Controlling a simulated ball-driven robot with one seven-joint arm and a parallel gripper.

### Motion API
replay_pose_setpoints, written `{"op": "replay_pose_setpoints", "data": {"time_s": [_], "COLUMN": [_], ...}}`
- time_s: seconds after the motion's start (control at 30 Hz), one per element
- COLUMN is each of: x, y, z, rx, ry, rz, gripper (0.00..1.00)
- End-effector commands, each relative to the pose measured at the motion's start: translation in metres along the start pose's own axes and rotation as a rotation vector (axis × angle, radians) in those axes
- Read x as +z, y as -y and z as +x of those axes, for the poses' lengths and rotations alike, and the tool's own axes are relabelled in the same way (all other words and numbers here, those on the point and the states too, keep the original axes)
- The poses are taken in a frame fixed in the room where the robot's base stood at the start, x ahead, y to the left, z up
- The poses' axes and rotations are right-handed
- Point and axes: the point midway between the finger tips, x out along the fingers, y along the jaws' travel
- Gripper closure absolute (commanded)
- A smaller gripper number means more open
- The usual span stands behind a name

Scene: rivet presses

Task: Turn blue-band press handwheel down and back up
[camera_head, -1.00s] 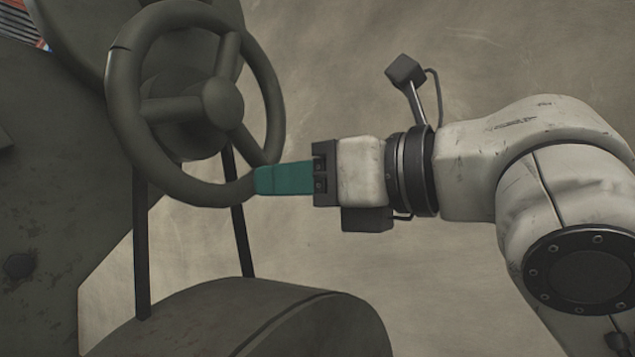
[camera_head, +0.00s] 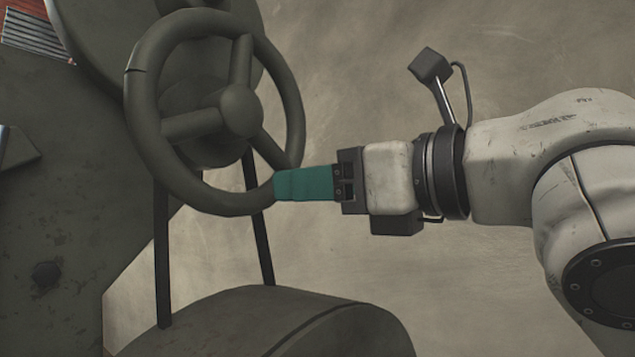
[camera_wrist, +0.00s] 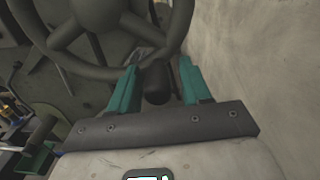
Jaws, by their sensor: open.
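The dark handwheel (camera_head: 147,128) of the press fills the upper left of the head view, with a round hub and spokes; no blue band shows. My gripper (camera_head: 276,186) has teal fingers and reaches in from the right to the lower right of its rim. The fingertips overlap the rim in this view. In the wrist view my gripper (camera_wrist: 160,82) is open, its two teal fingers spread apart. The handwheel (camera_wrist: 113,72) lies just beyond the fingertips, and a dark rounded knob or post shows between the fingers. Whether the fingers touch the rim cannot be told.
The press body (camera_head: 50,230) stands at the left, with two dark rods below the wheel. A dark rounded housing (camera_head: 270,325) lies beneath. The floor to the right of the wheel is clear. Small blurred coloured items sit at the left of the wrist view.

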Motion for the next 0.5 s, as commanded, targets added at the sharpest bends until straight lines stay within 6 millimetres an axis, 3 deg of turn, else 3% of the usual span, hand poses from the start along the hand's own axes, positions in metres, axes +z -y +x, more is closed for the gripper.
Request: {"op": "replay_pose_setpoints", "data": {"time_s": [0.3,0.5], "x": [0.000,0.001], "y": [-0.001,0.000], "z": [-0.003,-0.028], "rx": [0.002,-0.001], "ry": [0.000,0.000], "rz": [-0.001,-0.002], "gripper": [0.49,0.49]}}
